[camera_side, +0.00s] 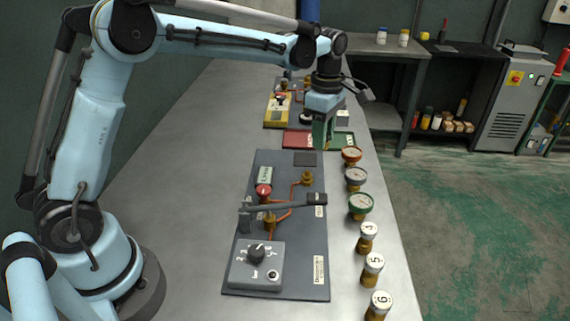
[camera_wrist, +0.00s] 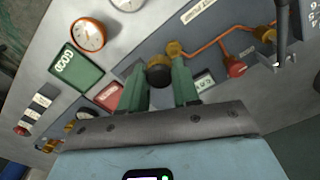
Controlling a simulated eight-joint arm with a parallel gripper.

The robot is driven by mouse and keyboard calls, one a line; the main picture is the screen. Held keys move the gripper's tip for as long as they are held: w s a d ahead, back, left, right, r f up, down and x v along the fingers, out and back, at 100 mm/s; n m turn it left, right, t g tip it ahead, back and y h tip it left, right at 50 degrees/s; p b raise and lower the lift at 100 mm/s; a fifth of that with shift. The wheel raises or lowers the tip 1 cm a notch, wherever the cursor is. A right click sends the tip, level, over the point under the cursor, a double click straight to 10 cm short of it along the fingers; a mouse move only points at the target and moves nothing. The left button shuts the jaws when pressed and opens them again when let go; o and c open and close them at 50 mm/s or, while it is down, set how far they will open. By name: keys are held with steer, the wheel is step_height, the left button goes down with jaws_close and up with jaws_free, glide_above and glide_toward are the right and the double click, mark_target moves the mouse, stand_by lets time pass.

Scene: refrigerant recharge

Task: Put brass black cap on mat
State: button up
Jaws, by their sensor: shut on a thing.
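My gripper (camera_side: 322,143) points down over the far end of the grey panel, near the dark square mat (camera_side: 305,159). In the wrist view its green fingers (camera_wrist: 159,84) are shut on the brass black cap (camera_wrist: 158,73), whose round black face shows between the fingertips. The cap is hidden by the fingers in the side view. I cannot tell its height above the surface. A brass fitting (camera_side: 307,178) stands on the panel, and it also shows close to the right finger in the wrist view (camera_wrist: 175,48).
A red mat (camera_side: 294,140) and a green mat (camera_side: 342,143) lie beyond the panel. Gauges (camera_side: 356,178) and numbered brass pieces (camera_side: 373,268) line the table's right edge. A red knob (camera_side: 263,190), copper pipes and a grey dial box (camera_side: 256,266) occupy the panel. The table's left side is clear.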

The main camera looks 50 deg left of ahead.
glide_above(305, 159)
step_height(305, 159, down, 6)
steer(key=shift+w+r, duration=0.1)
steer(key=shift+f, duration=1.95)
steer(key=shift+f, duration=0.15)
steer(key=o, duration=1)
